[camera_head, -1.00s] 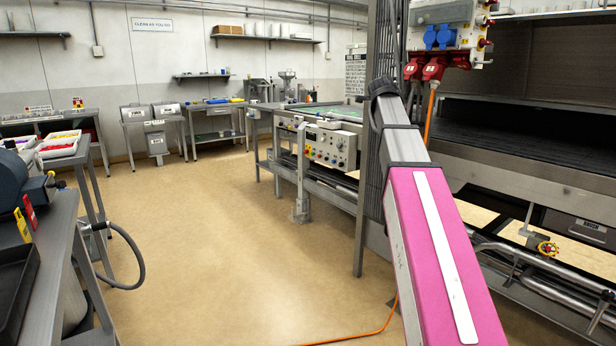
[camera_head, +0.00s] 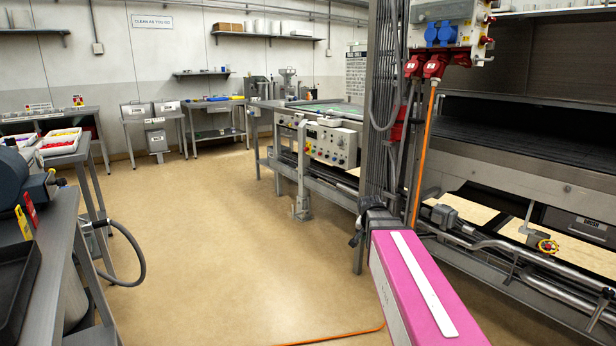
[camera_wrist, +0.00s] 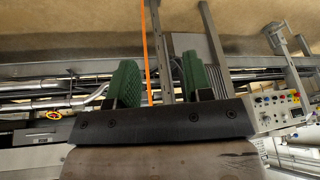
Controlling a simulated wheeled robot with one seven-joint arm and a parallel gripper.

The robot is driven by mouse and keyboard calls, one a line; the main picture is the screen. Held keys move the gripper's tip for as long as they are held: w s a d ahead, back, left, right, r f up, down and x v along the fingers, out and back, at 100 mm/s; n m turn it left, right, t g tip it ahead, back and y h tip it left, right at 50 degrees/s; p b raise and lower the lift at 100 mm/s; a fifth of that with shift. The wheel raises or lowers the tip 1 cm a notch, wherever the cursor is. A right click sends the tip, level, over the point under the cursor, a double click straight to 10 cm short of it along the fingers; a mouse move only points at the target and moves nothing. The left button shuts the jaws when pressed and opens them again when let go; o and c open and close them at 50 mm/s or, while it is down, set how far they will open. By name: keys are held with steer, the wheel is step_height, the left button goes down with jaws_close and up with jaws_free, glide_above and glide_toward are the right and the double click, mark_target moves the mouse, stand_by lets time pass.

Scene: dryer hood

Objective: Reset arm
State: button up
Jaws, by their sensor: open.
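In the wrist view my gripper (camera_wrist: 160,72) shows as two green ridged fingers standing apart, with nothing between them. The wrist picture looks upside down, with the floor at the top. Behind the fingers are pipes and an orange cable. In the head view my pink arm (camera_head: 425,290) reaches in from the bottom right; my gripper's fingers cannot be made out there.
A control box (camera_head: 331,146) sits on the machine in the middle. A bench (camera_head: 55,255) stands at left. The floor between is clear, except an orange cable (camera_head: 335,337).

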steer(key=s+a+f+n+g+y, duration=0.1)
steer(key=s+a+f+n+g, duration=0.1)
steer(key=s+f, duration=0.5)
steer(key=s+a+f+n+g, duration=0.2)
steer(key=s+f+n, duration=0.2)
steer(key=s+f, duration=0.3)
steer(key=shift+s+f+n+y, duration=0.35)
steer(key=shift+s+n+y, duration=0.05)
steer(key=shift+s, duration=0.8)
